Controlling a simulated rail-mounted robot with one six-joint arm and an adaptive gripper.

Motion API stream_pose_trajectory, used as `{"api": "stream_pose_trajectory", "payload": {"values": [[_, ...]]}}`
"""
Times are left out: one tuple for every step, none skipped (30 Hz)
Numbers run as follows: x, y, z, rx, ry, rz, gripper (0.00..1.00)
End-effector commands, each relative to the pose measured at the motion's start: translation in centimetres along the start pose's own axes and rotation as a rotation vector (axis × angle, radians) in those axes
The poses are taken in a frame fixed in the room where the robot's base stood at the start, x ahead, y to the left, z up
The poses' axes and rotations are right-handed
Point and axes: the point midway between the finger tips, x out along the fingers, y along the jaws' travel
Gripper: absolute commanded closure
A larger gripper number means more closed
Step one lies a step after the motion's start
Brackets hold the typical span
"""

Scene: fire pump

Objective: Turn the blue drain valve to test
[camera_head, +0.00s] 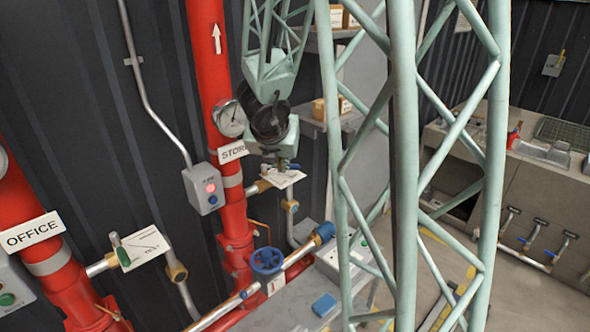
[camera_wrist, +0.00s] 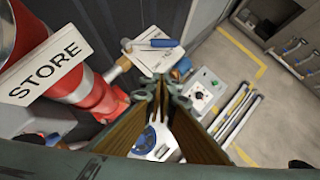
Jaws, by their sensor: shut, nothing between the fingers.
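The drain valve's blue lever (camera_wrist: 158,43) lies across a white placard (camera_wrist: 165,55) in the wrist view, its handle pointing right. The valve sits on a brass-ended stub from the red STORE pipe (camera_head: 230,178). In the head view my gripper partly hides the lever, and the placard (camera_head: 284,180) shows just below it. The placard's markings are too small to read. My gripper (camera_head: 280,163) is shut and empty, hanging above the placard. In the wrist view the fingertips (camera_wrist: 166,86) appear below the placard and apart from the lever.
The OFFICE pipe (camera_head: 50,262) has a similar green-levered valve (camera_head: 120,250). A grey control box (camera_head: 336,262) stands low on the right.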

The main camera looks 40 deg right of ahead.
Motion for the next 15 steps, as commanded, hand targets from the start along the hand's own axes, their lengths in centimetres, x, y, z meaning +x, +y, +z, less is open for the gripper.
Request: {"api": "stream_pose_trajectory", "payload": {"values": [[-0.6,0.3,0.0,-0.01,-0.012,-0.002,1.0],[-0.9,0.3,0.0,-0.014,-0.019,-0.005,1.0],[-1.2,0.4,0.0,-0.019,-0.025,-0.008,1.0],[-1.4,0.4,0.0,-0.021,-0.029,-0.01,1.0],[-1.6,0.4,0.0,-0.024,-0.032,-0.011,1.0],[-1.7,0.4,0.0,-0.027,-0.036,-0.014,1.0],[-1.8,0.4,0.0,-0.028,-0.038,-0.015,1.0],[-1.9,0.4,0.0,-0.029,-0.04,-0.016,1.0],[-1.9,0.4,0.0,-0.03,-0.041,-0.016,1.0],[-2.0,0.4,0.0,-0.03,-0.041,-0.017,1.0],[-2.0,0.4,0.0,-0.03,-0.041,-0.017,1.0],[-2.0,0.4,0.0,-0.03,-0.041,-0.017,1.0],[-2.0,0.4,0.0,-0.03,-0.041,-0.017,1.0],[-2.0,0.4,0.0,-0.03,-0.041,-0.017,1.0],[-2.0,0.4,0.0,-0.03,-0.041,-0.016,1.0]]}}
